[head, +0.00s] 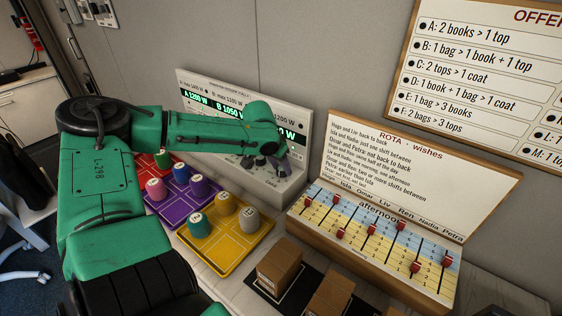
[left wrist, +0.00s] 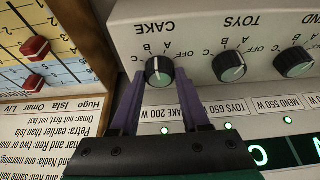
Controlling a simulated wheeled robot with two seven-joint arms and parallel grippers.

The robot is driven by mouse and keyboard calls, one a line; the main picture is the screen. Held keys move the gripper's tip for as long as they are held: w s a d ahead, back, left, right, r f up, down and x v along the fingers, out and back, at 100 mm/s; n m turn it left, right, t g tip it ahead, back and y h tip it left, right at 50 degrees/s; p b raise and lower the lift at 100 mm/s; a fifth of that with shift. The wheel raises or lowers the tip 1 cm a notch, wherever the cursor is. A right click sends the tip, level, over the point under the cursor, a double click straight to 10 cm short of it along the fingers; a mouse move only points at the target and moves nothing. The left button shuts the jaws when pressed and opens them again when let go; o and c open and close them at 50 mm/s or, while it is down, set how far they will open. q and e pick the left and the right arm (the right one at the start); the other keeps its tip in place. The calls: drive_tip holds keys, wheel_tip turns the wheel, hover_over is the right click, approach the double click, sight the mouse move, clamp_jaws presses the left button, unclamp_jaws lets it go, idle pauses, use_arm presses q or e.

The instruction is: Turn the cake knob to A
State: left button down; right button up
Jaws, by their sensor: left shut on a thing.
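The cake knob (left wrist: 160,71) is a dark round knob with a pale pointer line, under the word CAKE on the light panel (left wrist: 120,25). The wrist picture shows the panel upside down. The pointer line points roughly up in that picture, towards the letters; I cannot tell exactly which mark it meets. My left gripper (left wrist: 160,76) has its purple fingers on both sides of the knob and is shut on it. In the head view my left gripper (head: 264,162) covers the knob at the panel's right end. My right gripper is not in view.
The toys knob (left wrist: 229,66) and another knob (left wrist: 294,62) stand beside the cake knob. A rota board with red sliders (head: 372,228) is close on the right. Coloured trays (head: 225,265) with pegs and brown boxes (head: 278,268) lie in front.

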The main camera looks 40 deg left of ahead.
use_arm(q)
drive_tip(key=shift+a+m+h, duration=0.1)
drive_tip(key=shift+m+h, duration=0.3)
drive_tip(key=shift+m, duration=0.7)
drive_tip(key=shift+m+h, duration=0.6)
drive_tip(key=shift+m, duration=0.9)
drive_tip(key=shift+c, duration=1.9)
unclamp_jaws()
drive_tip(key=v, duration=0.2)
drive_tip(key=p+v, duration=0.1)
drive_tip(key=v, duration=0.1)
drive_tip(key=p+v, duration=0.1)
drive_tip(key=v, duration=0.1)
drive_tip(key=shift+w+r, duration=0.1)
drive_tip(key=shift+w, duration=0.15)
wheel_tip(320, 180, up, 8)
drive_tip(key=b, duration=0.1)
hover_over(275, 177)
drive_tip(key=s+a, duration=0.2)
drive_tip(key=s, duration=0.1)
drive_tip(key=shift+s+d, duration=0.15)
drive_tip(key=shift+d, duration=0.05)
